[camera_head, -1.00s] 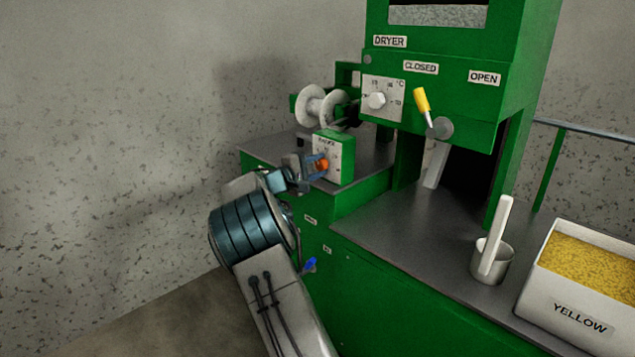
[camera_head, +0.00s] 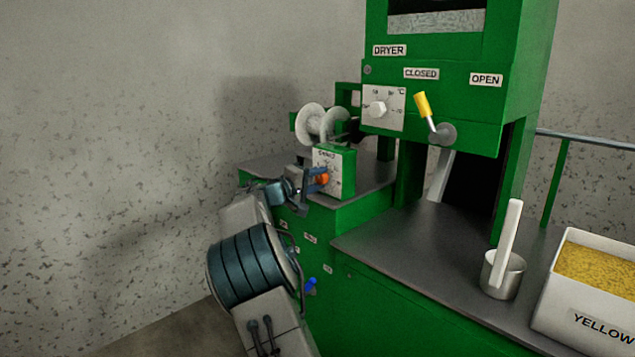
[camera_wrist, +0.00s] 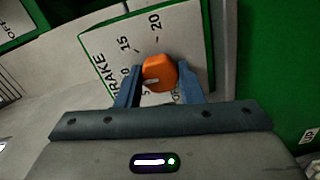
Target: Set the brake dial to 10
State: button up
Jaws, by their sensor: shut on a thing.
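The brake dial is an orange knob (camera_wrist: 159,72) on a white scale plate (camera_wrist: 185,40) in the wrist view. The marks 15 and 20 show on the plate; lower marks are partly hidden by my gripper. The plate is on the front of a small green brake box (camera_head: 347,172) in the head view. My gripper (camera_wrist: 160,82) is shut on the orange knob, with one blue finger on each side. In the head view my gripper (camera_head: 318,179) reaches the box from the left. I cannot tell the exact value that the knob points to.
A white spool (camera_head: 311,120) is behind the brake box. The green dryer (camera_head: 480,110) stands to the right with a white temperature dial (camera_head: 378,108) and a yellow-handled lever (camera_head: 422,105). A metal cup (camera_head: 503,278) and a crate marked YELLOW (camera_head: 588,322) are on the right bench.

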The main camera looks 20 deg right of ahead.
jog(key=shift+r, duration=0.1)
jog(key=o, duration=1)
jog(key=shift+c, duration=0.2)
jog(key=shift+a, duration=0.1)
jog(key=p+v, duration=0.3)
jog(key=v, duration=1)
jog(key=shift+a, duration=0.35)
